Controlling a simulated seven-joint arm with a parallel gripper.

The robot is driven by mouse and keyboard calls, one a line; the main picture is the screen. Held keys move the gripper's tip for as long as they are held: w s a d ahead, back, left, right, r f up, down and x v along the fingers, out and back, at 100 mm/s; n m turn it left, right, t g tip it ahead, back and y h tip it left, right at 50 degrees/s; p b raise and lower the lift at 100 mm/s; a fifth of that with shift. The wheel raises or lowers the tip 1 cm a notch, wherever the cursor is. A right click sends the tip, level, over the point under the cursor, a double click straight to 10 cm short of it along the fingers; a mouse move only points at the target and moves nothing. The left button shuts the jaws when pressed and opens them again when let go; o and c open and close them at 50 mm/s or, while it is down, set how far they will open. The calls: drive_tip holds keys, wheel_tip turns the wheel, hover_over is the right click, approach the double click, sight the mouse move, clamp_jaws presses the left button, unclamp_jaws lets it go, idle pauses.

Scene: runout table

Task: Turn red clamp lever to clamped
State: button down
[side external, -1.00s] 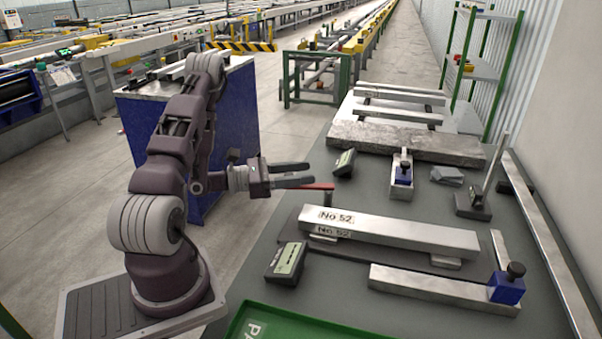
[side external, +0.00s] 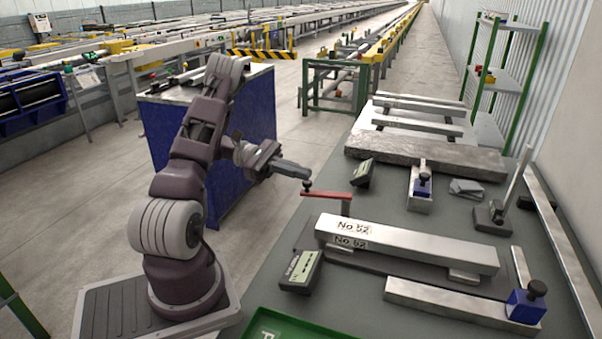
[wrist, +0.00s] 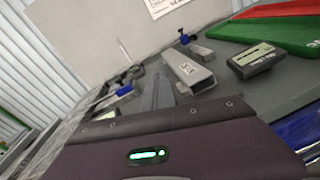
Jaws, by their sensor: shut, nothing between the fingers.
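The red clamp lever (side external: 328,194) shows in the side external view at the table's left edge. Its arm lies roughly level, from a dark ball knob (side external: 307,186) at its left end to a grey post (side external: 346,207) at its right end. My gripper (side external: 306,173) is shut and empty, with its tips just above the knob; I cannot tell whether they touch it. The steel bar marked "No 52" (side external: 405,243) lies to the right of the lever.
A dark gauge box (side external: 300,271) stands in front of the lever, and another display box (side external: 362,174) stands behind it. A green tray (side external: 300,328) is at the front edge. A blue-based stop (side external: 526,305) sits at the right.

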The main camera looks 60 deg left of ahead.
drive_tip(key=w+a+r+m+g+y, duration=0.5)
drive_tip(key=a+r+m+g+y, duration=0.3)
drive_tip(key=a+g+y, duration=0.3)
drive_tip(key=s+d+f+g+h, duration=0.1)
drive_tip(key=s+d+f, duration=0.1)
drive_tip(key=d+f, duration=0.6)
drive_tip(key=shift+s+d+f, duration=0.25)
drive_tip(key=shift+d+f, duration=0.15)
drive_tip(key=shift+s, duration=0.1)
